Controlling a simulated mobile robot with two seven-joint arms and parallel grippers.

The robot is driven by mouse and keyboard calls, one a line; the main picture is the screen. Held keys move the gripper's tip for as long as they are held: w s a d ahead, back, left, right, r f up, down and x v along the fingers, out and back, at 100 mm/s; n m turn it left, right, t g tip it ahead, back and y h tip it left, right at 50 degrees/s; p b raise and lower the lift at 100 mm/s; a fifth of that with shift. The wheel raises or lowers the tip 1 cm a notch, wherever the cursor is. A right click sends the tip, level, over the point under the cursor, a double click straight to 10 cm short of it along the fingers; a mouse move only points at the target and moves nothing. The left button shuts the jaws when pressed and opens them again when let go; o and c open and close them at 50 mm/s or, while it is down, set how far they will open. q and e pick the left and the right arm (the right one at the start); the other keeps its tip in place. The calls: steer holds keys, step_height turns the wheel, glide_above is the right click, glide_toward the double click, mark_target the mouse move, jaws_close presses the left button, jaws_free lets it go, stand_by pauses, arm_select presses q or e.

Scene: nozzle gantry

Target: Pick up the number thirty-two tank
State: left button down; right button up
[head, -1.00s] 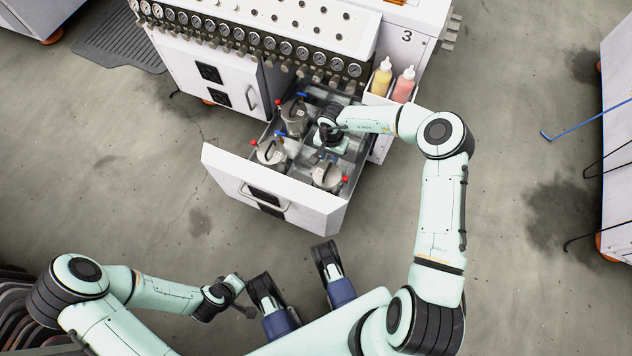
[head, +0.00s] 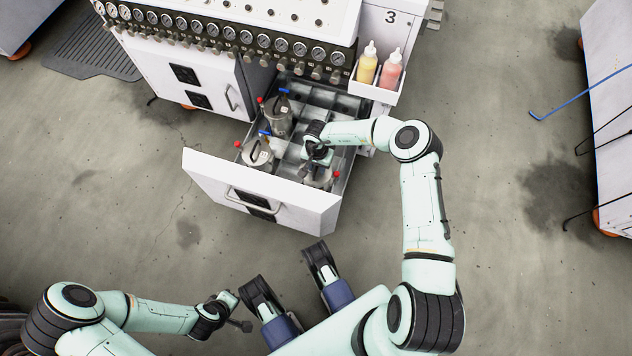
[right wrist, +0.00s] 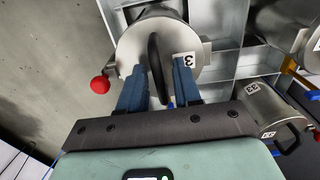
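Metal tanks with black handles stand in the open drawer (head: 228,180). My right gripper (head: 318,158) is over the front right tank (head: 322,183) in the head view. In the right wrist view, the fingers (right wrist: 158,85) are open on either side of that tank's black handle (right wrist: 156,62), with gaps visible. The tank's label (right wrist: 185,60) shows a 3; a finger hides the rest, so I cannot read its full number. Its red knob (right wrist: 99,84) is at the left. My left gripper (head: 233,312) is low left, away from the drawer; its opening is unclear.
Two other tanks (head: 277,120) (head: 257,153) stand in the drawer's left compartments. Another labelled tank (right wrist: 268,108) is right of the fingers in the wrist view. Yellow (head: 367,64) and pink (head: 389,73) bottles sit in a side holder. Metal dividers separate the compartments. Floor in front is clear.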

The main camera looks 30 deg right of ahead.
jaws_close()
stand_by(1.4)
steer(key=shift+w+r, duration=0.1)
steer(key=shift+w, duration=0.05)
